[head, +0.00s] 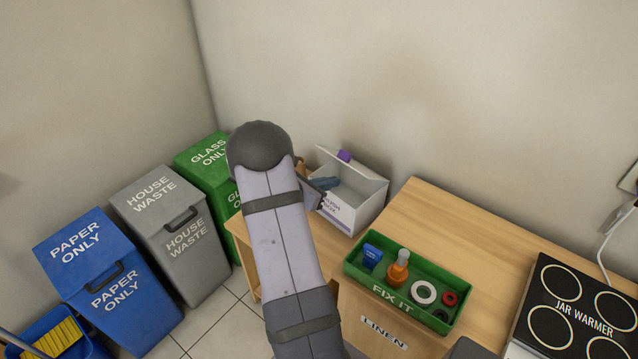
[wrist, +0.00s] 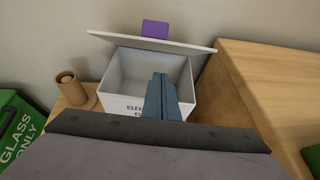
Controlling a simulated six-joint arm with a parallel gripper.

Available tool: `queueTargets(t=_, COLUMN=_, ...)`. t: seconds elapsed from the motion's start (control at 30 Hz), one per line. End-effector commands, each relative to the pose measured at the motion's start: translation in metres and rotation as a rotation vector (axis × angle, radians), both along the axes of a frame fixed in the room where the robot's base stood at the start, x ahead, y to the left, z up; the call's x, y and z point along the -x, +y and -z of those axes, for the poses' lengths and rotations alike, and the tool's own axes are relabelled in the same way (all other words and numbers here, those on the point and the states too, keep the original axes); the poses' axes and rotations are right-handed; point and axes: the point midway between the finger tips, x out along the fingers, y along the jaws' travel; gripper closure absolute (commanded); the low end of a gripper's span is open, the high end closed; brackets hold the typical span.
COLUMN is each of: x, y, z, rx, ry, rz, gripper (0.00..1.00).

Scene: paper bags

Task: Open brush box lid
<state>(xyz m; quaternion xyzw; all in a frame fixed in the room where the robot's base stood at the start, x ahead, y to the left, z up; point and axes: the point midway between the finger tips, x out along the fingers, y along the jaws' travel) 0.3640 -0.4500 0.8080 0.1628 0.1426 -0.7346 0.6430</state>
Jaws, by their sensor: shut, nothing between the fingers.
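The brush box (wrist: 120,104) is a white box with lettering on its front. It also shows in the head view (head: 340,211), on the lower wooden surface against the wall. Its lid (wrist: 112,42) is raised at the back, and the box's inside is visible. A purple tab (wrist: 155,29) stands at the lid's upper edge; it also shows in the head view (head: 344,156). My gripper (wrist: 160,76) is shut and empty, its blue-grey fingers over the box opening, apart from the lid in the wrist view. In the head view my gripper (head: 326,183) is partly hidden by my arm.
A brown cylinder (wrist: 70,88) stands left of the box. The higher wooden counter (head: 440,215) is on the right, with a green FIX IT tray (head: 360,273) and a jar warmer (head: 570,310). Blue (head: 105,285), grey (head: 180,235) and green (head: 205,165) bins stand left.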

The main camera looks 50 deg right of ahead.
Motion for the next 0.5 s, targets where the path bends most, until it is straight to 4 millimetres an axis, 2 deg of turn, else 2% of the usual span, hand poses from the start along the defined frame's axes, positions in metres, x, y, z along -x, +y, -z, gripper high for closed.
queueTargets(t=0.03, x=0.001, y=-0.006, z=-0.011, rx=0.001, ry=-0.003, rz=0.002, gripper=1.0)
queueTargets(t=0.2, x=0.002, y=-0.017, z=-0.025, rx=0.001, ry=-0.001, rz=0.0, gripper=1.0)
queueTargets(t=0.5, x=0.003, y=-0.024, z=-0.032, rx=-0.001, ry=-0.001, rz=-0.001, gripper=1.0)
